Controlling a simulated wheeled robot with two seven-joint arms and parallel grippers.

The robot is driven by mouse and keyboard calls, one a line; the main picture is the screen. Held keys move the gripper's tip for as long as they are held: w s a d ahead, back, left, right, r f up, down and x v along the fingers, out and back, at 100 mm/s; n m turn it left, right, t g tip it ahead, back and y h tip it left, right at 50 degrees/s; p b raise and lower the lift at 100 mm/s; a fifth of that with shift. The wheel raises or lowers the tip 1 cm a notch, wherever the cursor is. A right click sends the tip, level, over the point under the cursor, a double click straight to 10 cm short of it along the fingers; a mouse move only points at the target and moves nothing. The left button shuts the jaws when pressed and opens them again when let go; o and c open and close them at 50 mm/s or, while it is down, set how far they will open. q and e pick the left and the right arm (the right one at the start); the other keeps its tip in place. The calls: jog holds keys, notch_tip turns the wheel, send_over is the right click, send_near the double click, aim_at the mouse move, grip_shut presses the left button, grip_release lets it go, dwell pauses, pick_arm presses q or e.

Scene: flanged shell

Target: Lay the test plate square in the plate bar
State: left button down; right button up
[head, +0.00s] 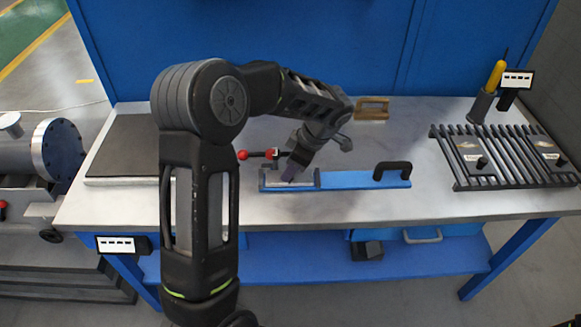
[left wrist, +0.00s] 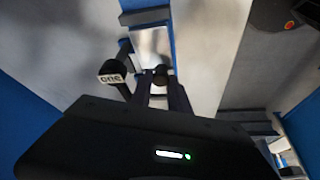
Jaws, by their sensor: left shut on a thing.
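The plate bar (head: 350,180) is a long blue bar with a black handle, lying on the bench near its front middle. A pale, framed bed is at its left end. My left gripper (head: 292,174) reaches down over that bed. In the left wrist view its fingers (left wrist: 161,84) are shut on the dark knob of the pale test plate (left wrist: 152,44), which appears over or in the framed bed. I cannot tell whether the plate is seated or square. The gripper hides much of it in the head view. My right gripper is not in view.
A slatted rack (head: 508,160) with two knobbed, labelled plates stands at the right. A wooden-coloured handled block (head: 372,107) lies behind the bar, and a red-ended rod (head: 257,154) lies close behind its left end. A dark slab (head: 122,146) is at the left.

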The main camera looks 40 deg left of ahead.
pick_arm(q)
jog(key=shift+f, duration=0.1)
jog(key=c, duration=1.3)
grip_release()
jog(key=shift+o, duration=0.2)
jog(key=v, duration=1.2)
